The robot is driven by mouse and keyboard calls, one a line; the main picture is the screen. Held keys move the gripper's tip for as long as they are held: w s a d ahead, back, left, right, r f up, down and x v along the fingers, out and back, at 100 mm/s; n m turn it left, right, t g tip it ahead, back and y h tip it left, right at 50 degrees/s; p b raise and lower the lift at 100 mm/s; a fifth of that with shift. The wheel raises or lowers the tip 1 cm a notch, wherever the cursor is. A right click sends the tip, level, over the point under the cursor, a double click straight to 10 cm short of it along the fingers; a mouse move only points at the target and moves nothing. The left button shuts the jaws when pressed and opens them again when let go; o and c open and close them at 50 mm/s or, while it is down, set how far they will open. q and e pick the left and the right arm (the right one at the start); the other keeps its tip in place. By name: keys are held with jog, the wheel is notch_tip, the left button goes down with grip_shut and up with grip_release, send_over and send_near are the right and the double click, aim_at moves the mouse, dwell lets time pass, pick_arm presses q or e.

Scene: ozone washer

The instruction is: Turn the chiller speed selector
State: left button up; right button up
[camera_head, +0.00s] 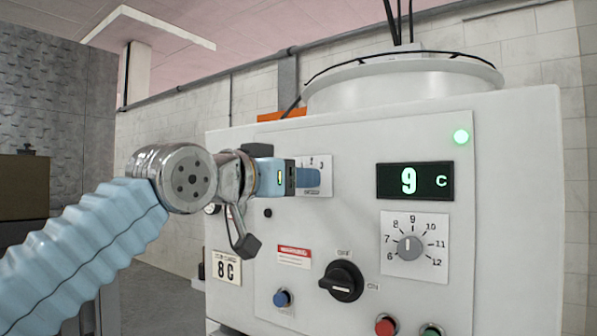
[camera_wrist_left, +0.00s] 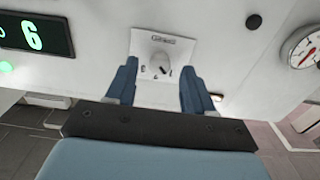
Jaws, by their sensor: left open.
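My left gripper (camera_head: 309,177) is in front of the plate. In the left wrist view its two blue fingers (camera_wrist_left: 160,86) are open, one on each side of the knob. They look clear of the knob at the sides; whether the tips touch the panel I cannot tell. My right gripper is not in view.
Right of the plate are a display (camera_head: 415,182) reading 9 C and a grey temperature dial (camera_head: 410,246). Below are a large black rotary switch (camera_head: 342,281), a blue button (camera_head: 282,298) and a red button (camera_head: 385,326). A round gauge (camera_wrist_left: 303,47) is near my gripper.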

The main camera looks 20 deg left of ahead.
pick_arm(q)
jog(key=shift+x, duration=0.85)
grip_shut()
